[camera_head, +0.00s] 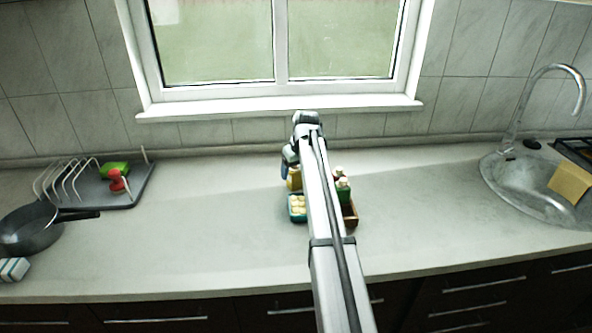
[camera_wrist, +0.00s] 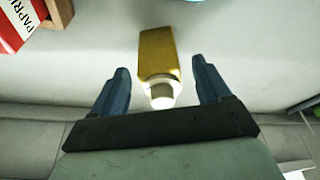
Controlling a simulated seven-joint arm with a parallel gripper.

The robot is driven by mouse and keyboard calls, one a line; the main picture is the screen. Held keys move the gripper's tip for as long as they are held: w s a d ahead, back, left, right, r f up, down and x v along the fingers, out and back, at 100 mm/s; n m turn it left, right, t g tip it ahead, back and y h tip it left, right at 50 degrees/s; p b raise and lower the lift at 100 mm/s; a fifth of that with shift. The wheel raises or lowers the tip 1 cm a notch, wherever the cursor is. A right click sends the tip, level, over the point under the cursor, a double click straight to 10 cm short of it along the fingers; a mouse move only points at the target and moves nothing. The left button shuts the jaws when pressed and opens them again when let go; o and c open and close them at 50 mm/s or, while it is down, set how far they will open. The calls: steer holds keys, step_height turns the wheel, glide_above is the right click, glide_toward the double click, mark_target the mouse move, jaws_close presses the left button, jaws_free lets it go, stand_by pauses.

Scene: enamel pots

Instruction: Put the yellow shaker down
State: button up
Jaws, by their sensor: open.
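The yellow shaker (camera_wrist: 158,53) has a pale cap and stands on the counter between the two blue fingers of my gripper (camera_wrist: 160,88) in the wrist view. There is a gap on both sides, so the fingers are open and do not touch it. In the head view the yellow shaker (camera_head: 294,180) shows partly beside my arm, near my gripper (camera_head: 286,168). My arm hides part of this area.
A teal tray (camera_head: 297,216) and a wooden box (camera_head: 351,214) with bottles stand close by, partly behind my arm. A dish rack (camera_head: 125,190) and a pan (camera_head: 35,228) are at left. A sink (camera_head: 530,185) is at right. Counter between is clear.

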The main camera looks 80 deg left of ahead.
steer(key=v, duration=1.2)
steer(key=shift+r, duration=0.15)
stand_by(0.3)
